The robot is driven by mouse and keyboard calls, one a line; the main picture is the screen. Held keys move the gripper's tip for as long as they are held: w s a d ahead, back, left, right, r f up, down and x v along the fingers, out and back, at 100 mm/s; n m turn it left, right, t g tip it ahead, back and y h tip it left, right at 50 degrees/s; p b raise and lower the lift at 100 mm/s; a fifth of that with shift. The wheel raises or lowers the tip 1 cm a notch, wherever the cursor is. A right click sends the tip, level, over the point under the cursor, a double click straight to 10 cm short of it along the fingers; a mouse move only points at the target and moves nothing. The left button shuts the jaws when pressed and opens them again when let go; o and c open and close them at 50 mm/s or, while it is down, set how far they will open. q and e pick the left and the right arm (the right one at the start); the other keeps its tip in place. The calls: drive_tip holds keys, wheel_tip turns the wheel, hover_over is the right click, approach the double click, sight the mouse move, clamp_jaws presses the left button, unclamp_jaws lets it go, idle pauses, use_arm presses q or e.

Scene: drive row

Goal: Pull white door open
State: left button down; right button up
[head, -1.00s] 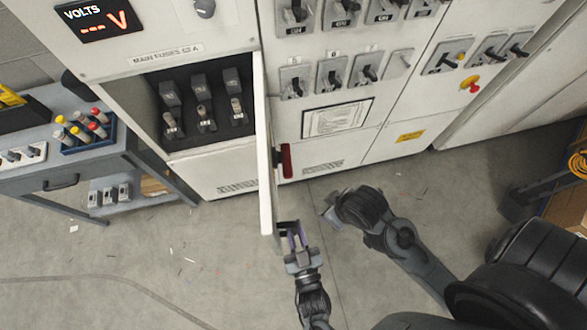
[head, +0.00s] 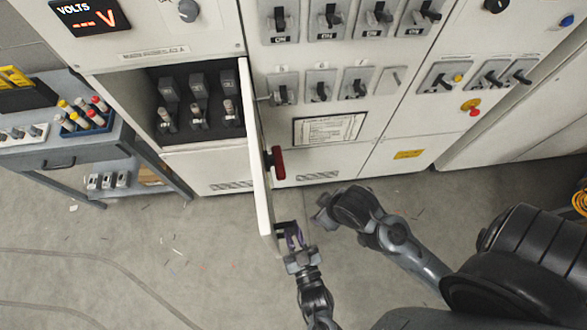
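The white door (head: 257,170) stands swung out from the cabinet, seen nearly edge-on, and the compartment behind it is exposed. A red handle (head: 277,163) sticks out from the door's right face, clear of both grippers.
Fuse-like parts (head: 198,90) stand in the open compartment (head: 180,140). The cabinet front (head: 345,155) carries rows of switches. A grey cart (head: 75,153) with coloured cylinders stands at left, and a shelf with an orange coil (head: 581,200) at far right.

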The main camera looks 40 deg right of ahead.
use_arm(q)
drive_tip(key=shift+w+a+f, duration=0.2)
drive_tip(key=shift+a+f, duration=0.05)
drive_tip(key=shift+f, duration=0.1)
drive_tip(key=c, duration=1.5)
unclamp_jaws()
drive_tip(key=o, duration=0.3)
drive_tip(key=shift+w+d+r, duration=0.15)
drive_tip(key=shift+w+d, duration=0.05)
drive_tip(key=shift+w, duration=0.1)
drive_tip(key=shift+o, duration=0.5)
drive_tip(key=shift+w+d+r, duration=0.1)
drive_tip(key=shift+w+d, duration=0.05)
drive_tip(key=shift+w, duration=0.05)
drive_tip(key=shift+s, duration=0.3)
use_arm(e)
drive_tip(key=shift+w+d+r, duration=0.1)
drive_tip(key=shift+w+d, duration=0.1)
drive_tip(key=shift+w, duration=0.15)
use_arm(q)
drive_tip(key=v, duration=1.1)
drive_tip(key=shift+b, duration=0.45)
use_arm(e)
drive_tip(key=shift+a+f, duration=0.1)
drive_tip(key=shift+f, duration=0.4)
use_arm(q)
drive_tip(key=shift+w, duration=0.1)
